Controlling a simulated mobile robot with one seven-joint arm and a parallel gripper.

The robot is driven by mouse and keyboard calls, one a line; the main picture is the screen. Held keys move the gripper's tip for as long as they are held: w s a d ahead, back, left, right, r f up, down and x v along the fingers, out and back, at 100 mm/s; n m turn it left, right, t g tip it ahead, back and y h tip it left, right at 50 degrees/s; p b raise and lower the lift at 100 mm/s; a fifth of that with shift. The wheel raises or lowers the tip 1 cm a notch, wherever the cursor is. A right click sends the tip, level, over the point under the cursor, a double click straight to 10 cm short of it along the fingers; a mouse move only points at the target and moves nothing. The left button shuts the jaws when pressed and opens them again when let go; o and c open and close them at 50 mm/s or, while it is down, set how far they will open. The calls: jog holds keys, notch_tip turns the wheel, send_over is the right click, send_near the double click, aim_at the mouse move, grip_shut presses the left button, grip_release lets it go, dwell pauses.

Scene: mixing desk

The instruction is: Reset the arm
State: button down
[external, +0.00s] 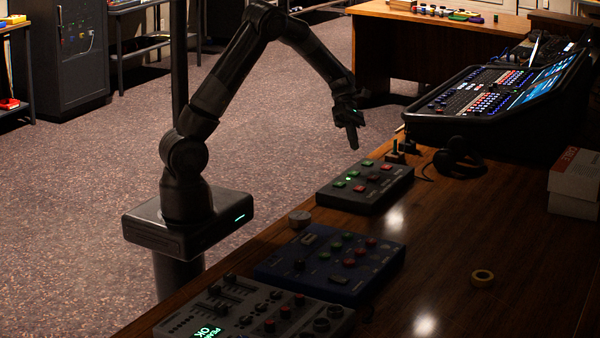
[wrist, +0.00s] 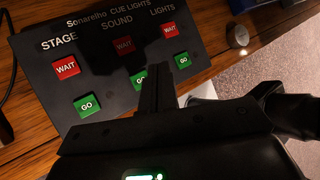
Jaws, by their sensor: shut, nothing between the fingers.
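My gripper (external: 352,137) is shut and empty. It hangs fingers down just above and behind the cue-light box (external: 366,187), apart from it as far as the external view shows. The box is black with red WAIT and green GO buttons, several in all. In the wrist view my gripper (wrist: 158,90) is in front of the box (wrist: 100,65), whose lettering reads STAGE, SOUND and LIGHTS. My fingers partly cover the middle GO button (wrist: 139,76). My arm is bent, with the elbow high at the upper middle of the external view.
A blue button box (external: 330,262) and a grey mixer (external: 250,312) stand nearer on the wooden desk. A small round knob-like item (external: 299,219) sits by the desk edge. A large mixing console (external: 490,100), headphones (external: 458,157) and a tape roll (external: 482,278) lie to the right. Open carpet is left.

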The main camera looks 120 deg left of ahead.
dwell(0.4)
jog(key=w+d+r+m+g+y, duration=0.1)
jog(key=d+r+m, duration=0.35)
jog(key=d, duration=0.35)
jog(key=w+d+r+m+g, duration=0.1)
jog(key=w+d+r+m, duration=0.15)
jog(key=d+m, duration=0.4)
jog(key=w+d+r+m+g+y, duration=0.15)
jog(key=d+r+m, duration=0.3)
jog(key=d, duration=0.45)
jog(key=s+d+r+m+t+y, duration=0.1)
jog(key=s+d+r+m+y, duration=0.1)
jog(key=s+d+m, duration=0.3)
jog(key=s+d+r+m+t+y, duration=0.2)
jog(key=s+d+m, duration=0.4)
jog(key=d+m, duration=0.7)
jog(key=shift+s+r+m, duration=0.25)
jog(key=shift+s+m, duration=0.05)
jog(key=shift+m, duration=0.65)
jog(key=c, duration=2.1)
grip_release()
jog(key=shift+c, duration=0.2)
